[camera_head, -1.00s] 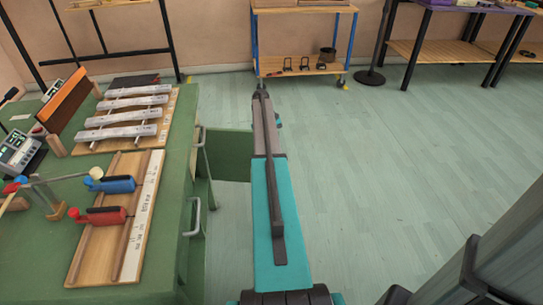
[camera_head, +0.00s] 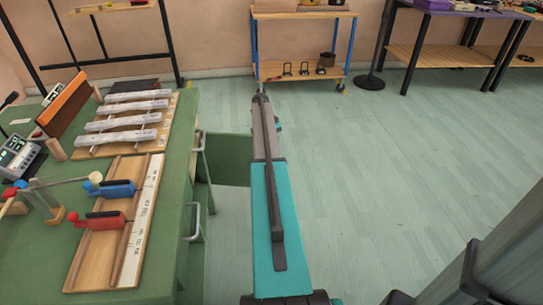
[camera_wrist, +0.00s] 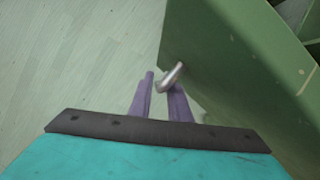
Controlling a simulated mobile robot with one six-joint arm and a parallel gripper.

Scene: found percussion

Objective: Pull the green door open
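The green door (camera_head: 229,158) stands out from the side of the green cabinet (camera_head: 183,232), well open, in the head view. In the wrist view the door (camera_wrist: 235,75) fills the right side, and its metal handle (camera_wrist: 172,75) sits at my purple fingers.
The cabinet top carries wooden boards with red and blue clamps (camera_head: 110,189) and a metal-bar instrument (camera_head: 130,120). Drawer handles (camera_head: 197,221) jut from its side. A wheeled shelf (camera_head: 300,72) stands ahead. The pale green floor (camera_head: 390,170) to the right is clear.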

